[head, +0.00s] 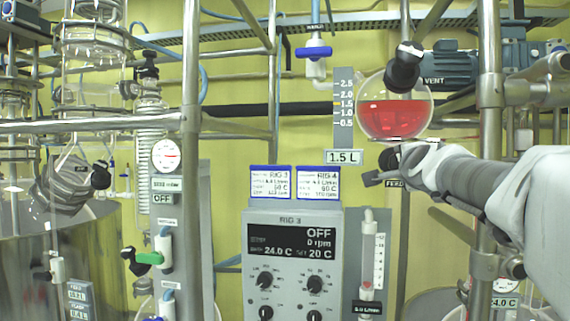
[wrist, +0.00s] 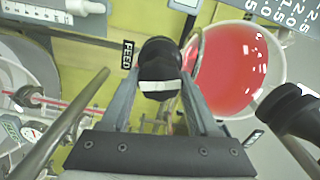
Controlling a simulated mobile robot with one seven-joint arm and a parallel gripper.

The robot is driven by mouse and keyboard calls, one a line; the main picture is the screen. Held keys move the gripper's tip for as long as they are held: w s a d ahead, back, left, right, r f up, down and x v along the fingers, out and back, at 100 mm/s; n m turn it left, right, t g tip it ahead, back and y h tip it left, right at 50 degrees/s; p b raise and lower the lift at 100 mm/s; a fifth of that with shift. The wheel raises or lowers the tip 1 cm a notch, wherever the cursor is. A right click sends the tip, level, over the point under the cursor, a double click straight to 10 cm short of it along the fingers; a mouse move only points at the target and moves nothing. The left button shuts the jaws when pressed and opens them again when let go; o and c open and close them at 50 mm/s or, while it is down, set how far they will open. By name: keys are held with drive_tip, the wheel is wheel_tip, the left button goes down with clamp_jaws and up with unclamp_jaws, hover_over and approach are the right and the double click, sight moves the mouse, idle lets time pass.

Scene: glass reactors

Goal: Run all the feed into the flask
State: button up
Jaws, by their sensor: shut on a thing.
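The feed vessel (head: 393,118) is a round glass bulb part full of red liquid, at upper right in the head view. It also shows at the right of the wrist view (wrist: 225,70). A tag beside it reads 1.5 L. Below it is a black feed valve knob (wrist: 160,62) with a white stripe, next to a FEED label (wrist: 127,55). My gripper (wrist: 160,88) is shut on this knob, one finger on each side. In the head view my gripper (head: 383,170) is just under the bulb and covers most of the knob. I cannot tell which glass is the receiving flask.
The controller (head: 292,265) reads OFF, 0 rpm and 24.0 C. Steel posts (head: 490,90) and pipes stand close to my arm. A VENT label (head: 433,81) and a black knob (head: 403,68) sit at the bulb's top. A green-handled valve (head: 148,258) is at lower left.

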drive_tip(key=n, duration=0.5)
drive_tip(key=shift+n, duration=0.3)
drive_tip(key=n+b, duration=0.2)
drive_tip(key=n, duration=0.3)
drive_tip(key=shift+n, duration=0.3)
drive_tip(key=n+b, duration=0.3)
drive_tip(key=n, duration=0.2)
drive_tip(key=shift+a+b, duration=0.1)
drive_tip(key=shift+b, duration=0.2)
drive_tip(key=n+b, duration=0.1)
drive_tip(key=n, duration=0.5)
drive_tip(key=shift+r+n, duration=0.1)
drive_tip(key=shift+n, duration=0.2)
drive_tip(key=n+p, duration=0.1)
drive_tip(key=n, duration=0.4)
drive_tip(key=n+p, duration=0.2)
drive_tip(key=n, duration=0.4)
drive_tip(key=shift+r+p, duration=0.1)
drive_tip(key=shift+p, duration=0.3)
drive_tip(key=n+p, duration=0.2)
drive_tip(key=n, duration=0.8)
drive_tip(key=shift+f+p, duration=0.2)
drive_tip(key=shift+p, duration=0.2)
drive_tip(key=shift+n, duration=0.4)
